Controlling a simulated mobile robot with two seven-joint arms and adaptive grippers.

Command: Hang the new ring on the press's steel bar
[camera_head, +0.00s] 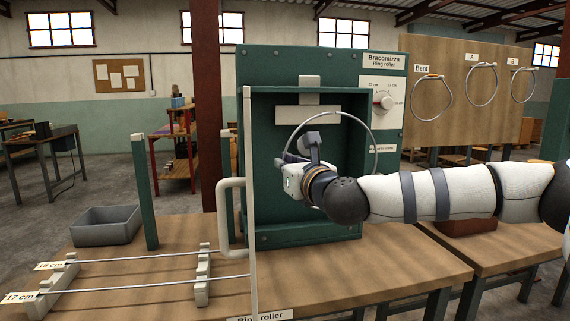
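A thin grey ring (374,134) stands upright in front of the green press, the ring roller (262,150). My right gripper (307,143) is at the ring's left side, before the press's recess, and its arm comes in from the right. The gripper overlaps the ring's lower left part; whether its fingers close on the ring cannot be told. A pale horizontal block (306,115) crosses the recess behind the ring. I cannot tell which part is the steel bar; the arm hides the lower recess. My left gripper is not in view.
Two thin rods (140,259) lie on racks labelled 15 cm and 17 cm at the bench's left. A grey tray (104,226) and a green post (146,195) stand behind them. Rings hang on a brown board (440,130) at right. A pale upright pole (249,170) stands before the press.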

